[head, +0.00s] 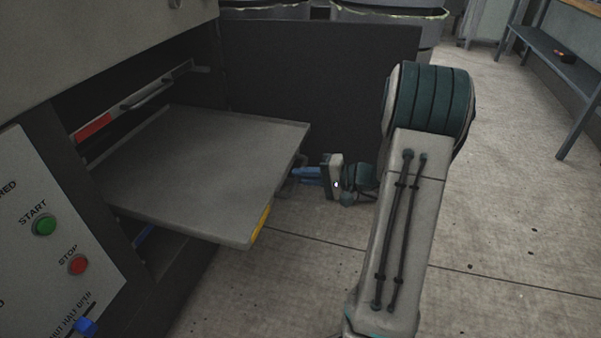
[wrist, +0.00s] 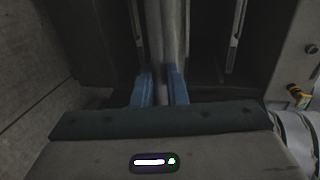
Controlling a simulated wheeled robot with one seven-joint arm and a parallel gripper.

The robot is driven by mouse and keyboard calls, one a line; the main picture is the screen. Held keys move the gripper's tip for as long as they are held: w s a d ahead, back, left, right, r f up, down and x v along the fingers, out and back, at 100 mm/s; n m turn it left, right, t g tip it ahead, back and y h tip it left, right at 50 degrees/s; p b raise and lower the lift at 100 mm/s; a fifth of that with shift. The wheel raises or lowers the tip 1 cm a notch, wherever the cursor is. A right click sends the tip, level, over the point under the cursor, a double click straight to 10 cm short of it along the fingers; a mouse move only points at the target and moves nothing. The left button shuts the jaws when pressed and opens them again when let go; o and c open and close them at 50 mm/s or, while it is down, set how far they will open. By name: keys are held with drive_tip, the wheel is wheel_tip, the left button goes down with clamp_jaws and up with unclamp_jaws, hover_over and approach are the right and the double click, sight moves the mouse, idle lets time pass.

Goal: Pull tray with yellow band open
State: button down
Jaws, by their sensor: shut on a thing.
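The tray with the yellow band (head: 205,165) is a flat grey shelf sticking out of a dark cabinet in the head view. Its yellow band (head: 261,219) shows at the near end of its front edge. My gripper (head: 300,174) is at the tray's front, its blue fingers shut on the tray's handle. In the wrist view my gripper (wrist: 160,88) has one blue finger on each side of a grey bar, the handle (wrist: 163,40). Most of the tray's front face is hidden in the head view.
A tray with a red band (head: 93,128) sits inside the cabinet above and behind. A control panel (head: 50,240) with START and STOP buttons is at the left. A dark panel (head: 330,90) stands behind the tray. Floor (head: 510,180) is clear at the right, up to a bench (head: 560,60).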

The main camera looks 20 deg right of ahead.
drive_tip(key=shift+s+d, duration=0.25)
drive_tip(key=shift+d, duration=0.05)
drive_tip(key=c, duration=1.5)
unclamp_jaws()
drive_tip(key=shift+o, duration=0.2)
drive_tip(key=p+v, duration=0.4)
drive_tip(key=v, duration=0.9)
drive_tip(key=shift+s+d, duration=0.25)
drive_tip(key=shift+d, duration=0.1)
